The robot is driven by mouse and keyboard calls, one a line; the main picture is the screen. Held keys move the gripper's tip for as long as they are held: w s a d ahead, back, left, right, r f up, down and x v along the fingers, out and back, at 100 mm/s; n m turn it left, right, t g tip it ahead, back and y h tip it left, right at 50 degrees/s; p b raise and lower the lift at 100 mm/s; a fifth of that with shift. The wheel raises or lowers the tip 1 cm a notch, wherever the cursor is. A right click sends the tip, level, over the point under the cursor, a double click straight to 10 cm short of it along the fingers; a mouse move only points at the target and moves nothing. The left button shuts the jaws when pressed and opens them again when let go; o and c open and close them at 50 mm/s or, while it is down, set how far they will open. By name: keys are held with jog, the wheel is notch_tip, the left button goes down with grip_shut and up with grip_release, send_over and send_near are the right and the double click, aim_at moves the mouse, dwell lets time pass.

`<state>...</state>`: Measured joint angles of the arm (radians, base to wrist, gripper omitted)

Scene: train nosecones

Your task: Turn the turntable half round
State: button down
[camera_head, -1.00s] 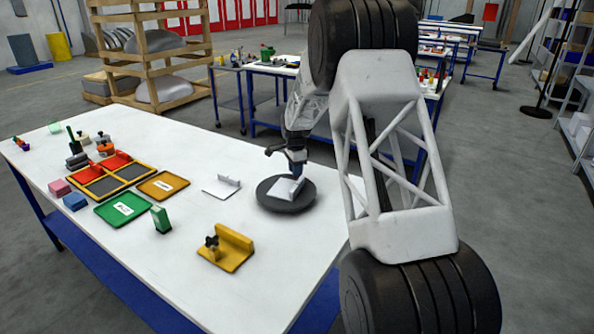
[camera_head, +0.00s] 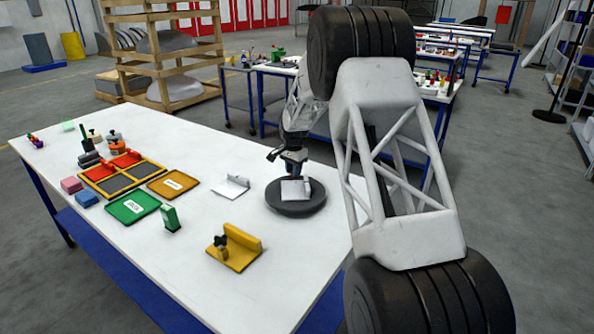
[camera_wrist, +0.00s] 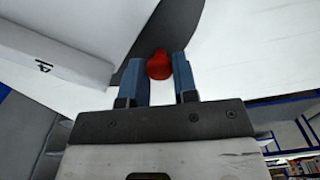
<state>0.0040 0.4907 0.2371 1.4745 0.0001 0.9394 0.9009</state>
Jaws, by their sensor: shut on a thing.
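The turntable (camera_head: 297,209) is a dark grey disc near the right edge of the white table, with a white block (camera_head: 294,190) on it. My gripper (camera_head: 293,172) is over the turntable's far side, behind the block. In the wrist view my gripper's two blue fingers (camera_wrist: 159,72) are shut on a red knob (camera_wrist: 159,62). The dark turntable (camera_wrist: 178,30) runs behind the knob, and a white block with a dark mark (camera_wrist: 55,62) is at the left. The knob is hidden in the head view.
A white angled plate (camera_head: 232,187) stands left of the turntable, and a yellow fixture (camera_head: 235,250) in front. A green block (camera_head: 170,218), a green tray (camera_head: 132,208), an orange tray (camera_head: 173,184) and a yellow-framed tray (camera_head: 92,178) lie farther left. Bare table surrounds the turntable.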

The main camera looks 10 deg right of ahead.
aim_at(275, 183)
jog(key=shift+a+n, duration=1)
jog(key=shift+n, duration=0.2)
jog(key=shift+s+a+n, duration=0.15)
jog(key=shift+a+n, duration=0.8)
jog(key=shift+n, duration=0.25)
jog(key=shift+s+a+n, duration=0.2)
jog(key=shift+a+n, duration=0.25)
jog(key=shift+n, duration=0.15)
jog(key=shift+s+a+n, duration=0.2)
jog(key=shift+a+n, duration=0.2)
jog(key=shift+n, duration=0.2)
jog(key=shift+s+a+n, duration=0.35)
jog(key=shift+a+n, duration=0.1)
jog(key=shift+n, duration=0.3)
jog(key=shift+s+a+n, duration=0.3)
jog(key=shift+a+n, duration=0.15)
jog(key=shift+n, duration=0.3)
jog(key=c, duration=0.9)
grip_release()
jog(key=shift+r, duration=0.1)
